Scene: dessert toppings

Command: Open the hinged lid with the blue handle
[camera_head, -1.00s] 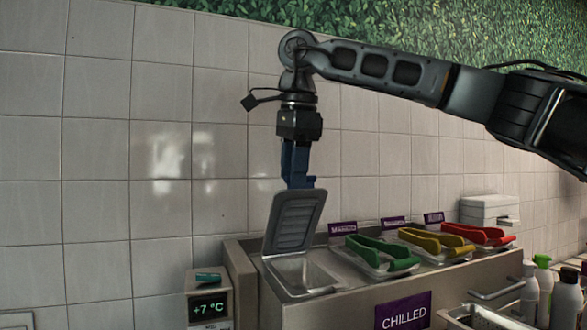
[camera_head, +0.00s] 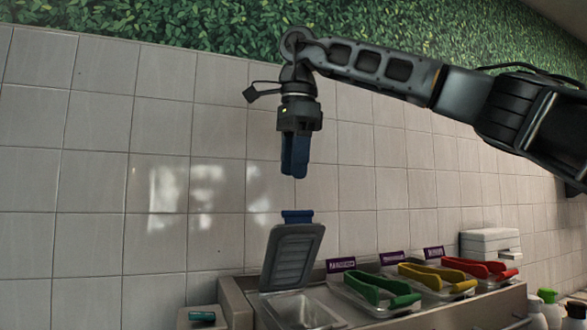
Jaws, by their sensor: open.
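The hinged lid (camera_head: 292,257) is grey and ribbed on its inner face. It stands raised, tilted back a little past upright, over the leftmost pan (camera_head: 303,311) of the chilled counter. Its blue handle (camera_head: 297,217) is at the lid's top edge. My gripper (camera_head: 294,176) has blue fingers that point down. It hangs above the handle with a clear gap, touching nothing. The fingers look close together from this side, with nothing between them.
Green (camera_head: 374,287), yellow (camera_head: 437,276) and red (camera_head: 482,268) handles lie over the closed lids or pans to the right. A white dispenser (camera_head: 489,243) is behind them. Bottles (camera_head: 547,308) stand at lower right. A small teal object (camera_head: 201,316) sits left of the counter. The tiled wall is behind.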

